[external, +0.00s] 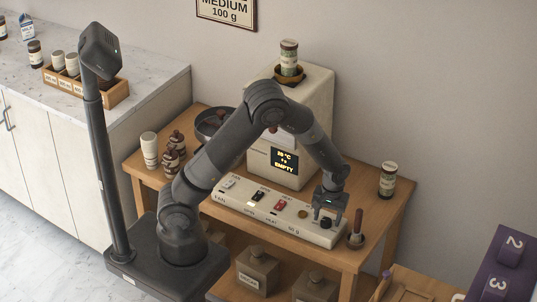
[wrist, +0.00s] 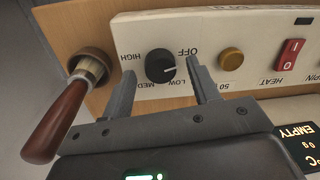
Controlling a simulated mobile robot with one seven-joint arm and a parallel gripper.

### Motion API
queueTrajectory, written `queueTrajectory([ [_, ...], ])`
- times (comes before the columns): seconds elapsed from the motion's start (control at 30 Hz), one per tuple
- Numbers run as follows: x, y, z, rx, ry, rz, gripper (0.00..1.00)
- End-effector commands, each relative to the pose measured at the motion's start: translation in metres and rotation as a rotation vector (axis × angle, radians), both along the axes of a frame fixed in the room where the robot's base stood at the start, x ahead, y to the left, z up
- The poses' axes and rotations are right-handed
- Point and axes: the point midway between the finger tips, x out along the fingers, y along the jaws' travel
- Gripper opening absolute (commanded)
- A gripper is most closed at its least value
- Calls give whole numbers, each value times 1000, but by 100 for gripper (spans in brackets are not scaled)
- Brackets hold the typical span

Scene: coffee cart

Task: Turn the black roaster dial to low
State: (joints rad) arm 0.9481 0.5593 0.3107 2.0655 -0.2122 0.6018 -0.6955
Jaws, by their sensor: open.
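The black roaster dial (wrist: 160,66) sits on the cream control panel (wrist: 225,20), with OFF, LOW, MED and HIGH printed around it. Its short white mark points roughly toward the side between OFF and LOW in the wrist view; the exact setting is hard to read. My gripper (wrist: 163,66) is open, with one finger on each side of the dial and a visible gap to each. In the external view my gripper (external: 328,207) points down over the panel's right end, and the dial (external: 326,223) shows just beneath it.
A wooden-handled tool (wrist: 57,120) stands in a holder beside the dial, close to my left finger. An amber button (wrist: 231,58) and a red HEAT switch (wrist: 289,58) lie on the other side. A jar (external: 388,180) stands behind, on the cart.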

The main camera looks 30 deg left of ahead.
Motion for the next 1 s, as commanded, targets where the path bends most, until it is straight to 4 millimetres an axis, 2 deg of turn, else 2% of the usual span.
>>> queueTrajectory([
  [0.1,0,1,-7,0,0,0,55],
  [0.37,0,1,-8,-1,0,0,55],
  [0.9,0,1,-8,-1,0,0,13],
  [1.0,0,1,-8,-1,0,-1,11],
])
